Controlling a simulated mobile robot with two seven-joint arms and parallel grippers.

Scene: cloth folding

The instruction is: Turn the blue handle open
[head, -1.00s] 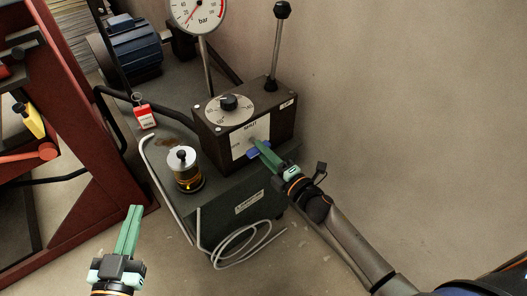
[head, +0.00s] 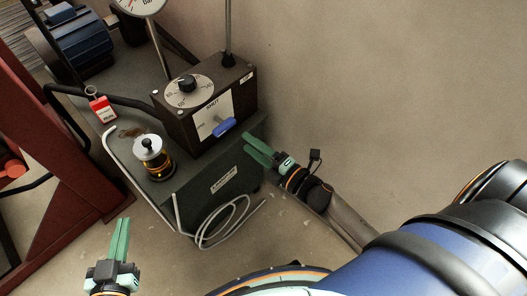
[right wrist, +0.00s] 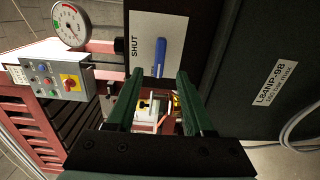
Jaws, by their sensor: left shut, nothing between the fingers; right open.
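The blue handle (head: 224,127) sits on the white plate (head: 208,116) on the front of the dark control box (head: 166,117). A SHUT label is at the plate's top. My right gripper (head: 250,147) is open and empty, to the right of the handle and apart from it. In the right wrist view the blue handle (right wrist: 160,58) shows whole, beyond and between the open fingers of my right gripper (right wrist: 153,80). My left gripper (head: 120,238) is shut and empty at the lower left, well away from the box.
A white hose (head: 222,230) loops on the floor. A red frame (head: 75,185) stands further left. The wall is at right.

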